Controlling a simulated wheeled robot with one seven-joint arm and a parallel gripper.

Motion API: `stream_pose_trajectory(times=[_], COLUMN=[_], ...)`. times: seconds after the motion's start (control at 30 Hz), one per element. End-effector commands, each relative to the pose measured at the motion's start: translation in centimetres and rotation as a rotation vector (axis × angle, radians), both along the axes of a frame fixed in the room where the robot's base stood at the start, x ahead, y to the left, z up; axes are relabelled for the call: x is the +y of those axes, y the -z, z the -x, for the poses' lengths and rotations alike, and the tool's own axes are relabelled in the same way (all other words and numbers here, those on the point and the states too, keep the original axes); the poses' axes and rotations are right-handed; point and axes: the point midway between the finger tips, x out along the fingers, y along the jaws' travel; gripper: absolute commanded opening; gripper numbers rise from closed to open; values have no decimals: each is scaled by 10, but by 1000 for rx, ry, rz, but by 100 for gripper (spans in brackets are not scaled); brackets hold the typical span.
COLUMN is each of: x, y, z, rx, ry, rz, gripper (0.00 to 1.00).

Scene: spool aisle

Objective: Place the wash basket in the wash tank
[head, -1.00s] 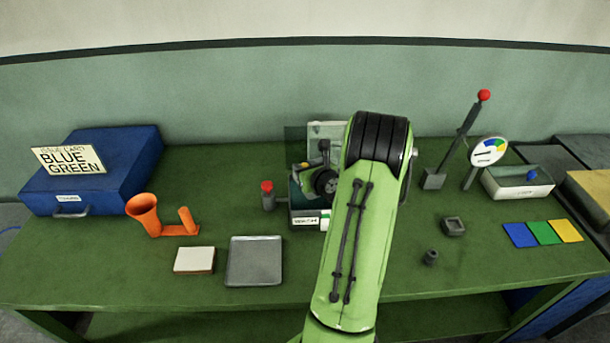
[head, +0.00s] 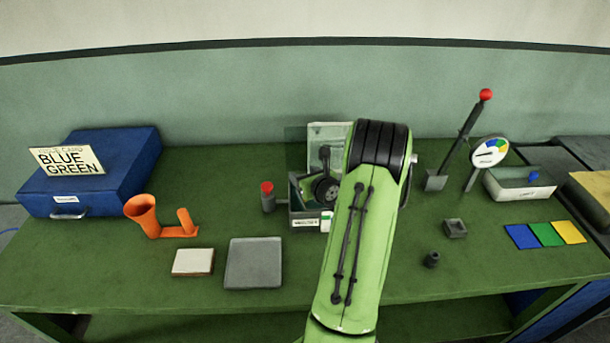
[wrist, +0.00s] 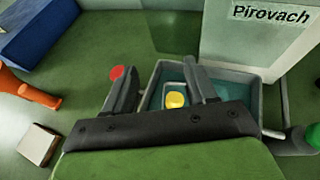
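The wash tank (head: 304,219) is a grey, open-topped box with a label on its front, at the middle of the bench. In the wrist view its grey rim (wrist: 238,76) and teal inside show. A round yellow piece (wrist: 175,100) sits low inside the tank, beside a pale teal edge. That edge may belong to the wash basket, whose outline I cannot make out. My gripper (wrist: 161,70) is over the tank with its fingers wide apart. I see nothing clamped between the fingertips. My arm hides the tank's right part in the head view.
A red-topped post (head: 268,196) stands just left of the tank. A pale upright panel (head: 328,146) rises behind it. An orange holder (head: 145,216), a white block (head: 193,262) and a grey tray (head: 254,263) lie to the left. A lever (head: 464,140) and dial (head: 489,151) stand right.

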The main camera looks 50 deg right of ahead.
Motion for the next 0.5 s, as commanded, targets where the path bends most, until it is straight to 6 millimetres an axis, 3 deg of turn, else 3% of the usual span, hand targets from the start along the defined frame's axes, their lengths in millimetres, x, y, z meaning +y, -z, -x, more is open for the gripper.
stream_pose_trajectory(times=[0.2, 0.3, 0.5], x=[0, 0, 20], y=[-2, -16, -32], z=[0, 0, 46], rx=[0, 0, 0], ry=[0, 0, 8], rz=[1, 4, -1], gripper=[56, 56, 56])
